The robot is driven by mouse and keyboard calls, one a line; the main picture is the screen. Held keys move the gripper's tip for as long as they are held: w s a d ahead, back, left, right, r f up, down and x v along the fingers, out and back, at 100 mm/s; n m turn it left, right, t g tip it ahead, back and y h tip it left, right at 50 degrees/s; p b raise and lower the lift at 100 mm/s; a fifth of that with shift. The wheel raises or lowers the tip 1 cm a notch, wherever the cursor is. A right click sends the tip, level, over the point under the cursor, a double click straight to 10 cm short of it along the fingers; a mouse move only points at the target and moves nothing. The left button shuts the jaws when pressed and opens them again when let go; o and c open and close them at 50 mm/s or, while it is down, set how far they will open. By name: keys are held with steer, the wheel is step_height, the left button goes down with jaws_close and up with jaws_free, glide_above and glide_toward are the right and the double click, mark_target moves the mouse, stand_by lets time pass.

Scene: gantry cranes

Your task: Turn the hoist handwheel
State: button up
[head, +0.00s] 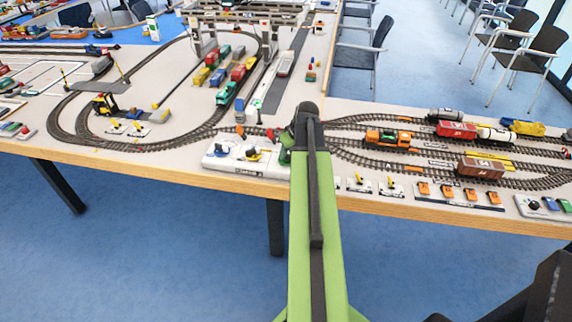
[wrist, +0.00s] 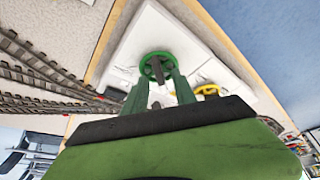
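A green handwheel (wrist: 157,55) stands on a white control panel (wrist: 150,28) in the wrist view. My gripper (wrist: 160,82) points at it. Its two green fingers are apart, with their tips at the near side of the wheel's rim; I cannot tell whether they touch it. A yellow handwheel (wrist: 208,90) is to the right, partly behind my gripper. In the head view the panel (head: 215,163) lies at the table's front edge, with the yellow handwheel (head: 254,155) on it. My arm hides the panel's right end and most of my gripper there. Which wheel is labelled hoist is unreadable.
A black and blue control (head: 222,151) sits on the panel's left. Model railway tracks (head: 180,138) spread behind and left; an orange locomotive (head: 388,138) and wagons stand to the right. A gantry crane (head: 250,20) stands at the back. Blue floor is clear before the table.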

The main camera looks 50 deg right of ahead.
steer(key=shift+w+f, duration=0.2)
steer(key=shift+f, duration=0.3)
steer(key=shift+r, duration=0.1)
steer(key=shift+c, duration=0.2)
jaws_close()
